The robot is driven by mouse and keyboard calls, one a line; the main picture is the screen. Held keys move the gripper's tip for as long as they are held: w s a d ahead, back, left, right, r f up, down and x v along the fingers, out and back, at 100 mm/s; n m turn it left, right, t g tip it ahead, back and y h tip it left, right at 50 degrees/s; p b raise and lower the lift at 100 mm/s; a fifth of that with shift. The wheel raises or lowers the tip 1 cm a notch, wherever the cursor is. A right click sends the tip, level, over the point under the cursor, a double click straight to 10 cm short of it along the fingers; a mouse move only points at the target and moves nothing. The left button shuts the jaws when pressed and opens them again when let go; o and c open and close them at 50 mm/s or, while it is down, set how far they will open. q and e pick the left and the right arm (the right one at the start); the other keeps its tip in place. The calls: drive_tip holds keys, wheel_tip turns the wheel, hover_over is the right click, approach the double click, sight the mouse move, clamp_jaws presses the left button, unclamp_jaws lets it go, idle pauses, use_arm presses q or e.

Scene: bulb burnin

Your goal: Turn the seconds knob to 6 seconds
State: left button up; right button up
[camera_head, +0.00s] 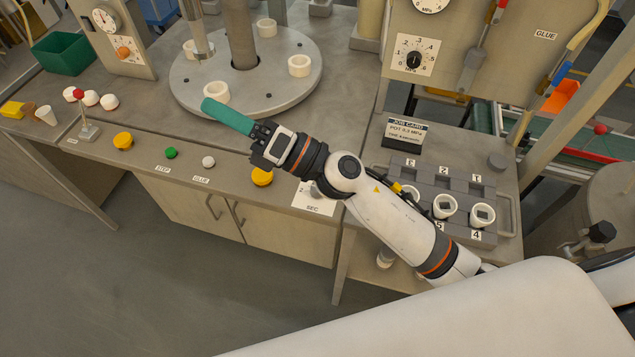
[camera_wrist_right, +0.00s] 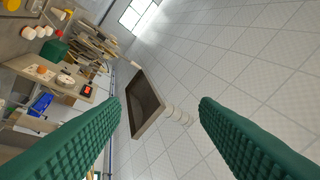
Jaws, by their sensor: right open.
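The seconds dial's white plate (camera_head: 313,205), marked SEC, lies on the front of the bench in the head view. My right arm crosses over it and hides most of its scale and the knob, so I cannot read the setting. My right gripper (camera_head: 228,115), with teal fingers, is up and left of the dial, above the bench near the round turntable. In the right wrist view its two green padded fingers (camera_wrist_right: 158,100) are wide apart with nothing between them. My left gripper is not in view.
The grey turntable (camera_head: 290,101) carries several white cups. A job card (camera_head: 405,134) and a grey tray (camera_head: 462,187) with white round parts stand at right.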

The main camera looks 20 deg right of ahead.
drive_tip(key=s+a+f+n+g+h, duration=0.1)
drive_tip(key=a+f+n+g+h, duration=0.1)
drive_tip(key=f+n+g, duration=0.6)
drive_tip(key=s+a+f+n+g+h, duration=0.25)
drive_tip(key=n+g, duration=0.25)
drive_tip(key=n, duration=0.5)
drive_tip(key=w+d+f+n+h, duration=0.1)
drive_tip(key=w+d+f+h, duration=0.2)
drive_tip(key=d+h, duration=0.3)
drive_tip(key=w+d+f+n+h, duration=0.2)
drive_tip(key=d+f+h, duration=0.1)
drive_tip(key=d, duration=0.4)
drive_tip(key=w+d+f+n+h, duration=0.1)
drive_tip(key=w+d+f+h, duration=0.2)
drive_tip(key=d+h, duration=0.3)
drive_tip(key=shift+y, duration=0.55)
drive_tip(key=f+p, duration=0.1)
drive_tip(key=f, duration=0.2)
drive_tip(key=f+p, duration=0.1)
drive_tip(key=f, duration=0.2)
drive_tip(key=f+p, duration=0.1)
drive_tip(key=f, duration=0.2)
drive_tip(key=shift+s+d+f+p, duration=0.25)
drive_tip(key=shift+d+f+p, duration=0.05)
drive_tip(key=shift+f, duration=0.8)
